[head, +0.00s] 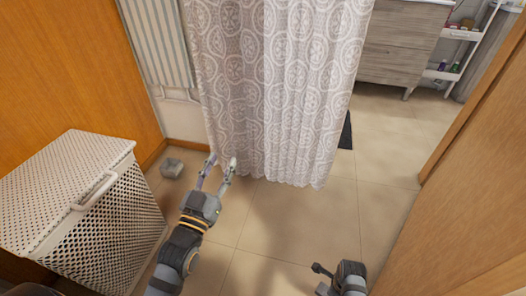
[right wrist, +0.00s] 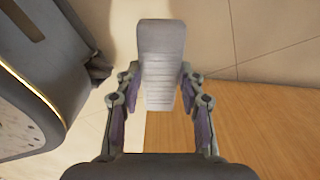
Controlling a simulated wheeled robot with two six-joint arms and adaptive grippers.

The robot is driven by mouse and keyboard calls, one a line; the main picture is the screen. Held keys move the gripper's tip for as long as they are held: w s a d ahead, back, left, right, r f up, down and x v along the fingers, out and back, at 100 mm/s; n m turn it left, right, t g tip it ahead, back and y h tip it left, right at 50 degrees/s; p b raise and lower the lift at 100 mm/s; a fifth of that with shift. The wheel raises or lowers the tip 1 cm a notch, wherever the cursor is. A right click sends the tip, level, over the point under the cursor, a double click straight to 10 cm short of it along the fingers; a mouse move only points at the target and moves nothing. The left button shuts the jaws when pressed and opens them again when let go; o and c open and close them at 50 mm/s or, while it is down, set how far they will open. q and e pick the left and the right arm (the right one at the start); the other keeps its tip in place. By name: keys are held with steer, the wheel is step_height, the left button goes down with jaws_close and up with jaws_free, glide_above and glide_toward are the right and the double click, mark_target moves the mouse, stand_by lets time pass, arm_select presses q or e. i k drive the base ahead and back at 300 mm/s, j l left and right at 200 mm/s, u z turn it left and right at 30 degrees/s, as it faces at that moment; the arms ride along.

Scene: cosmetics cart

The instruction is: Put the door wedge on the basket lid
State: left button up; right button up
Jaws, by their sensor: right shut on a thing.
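The door wedge (right wrist: 160,75) is a grey, ribbed, tapering slab. In the right wrist view my right gripper (right wrist: 158,90) is shut on it, with a finger on each side. In the head view only part of my right gripper (head: 322,278) shows at the bottom edge, and the wedge is not clear there. The white perforated basket stands at the left of the head view, with its lid (head: 70,172) closed and bare on top. My left gripper (head: 220,162) is open and empty, over the floor right of the basket.
A patterned curtain (head: 275,90) hangs ahead. A wooden panel (head: 470,190) stands at the right. The tiled floor (head: 300,220) between is clear. A cabinet (head: 400,45) and a shelf cart (head: 462,50) stand at the back right.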

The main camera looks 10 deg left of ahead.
mark_target(55, 167)
steer(key=l+u, duration=0.1)
steer(key=u, duration=0.4)
steer(key=l+u, duration=0.1)
steer(key=u, duration=0.4)
steer(key=l+u, duration=0.1)
steer(key=u, duration=0.4)
steer(key=l+u, duration=0.1)
steer(key=u, duration=0.9)
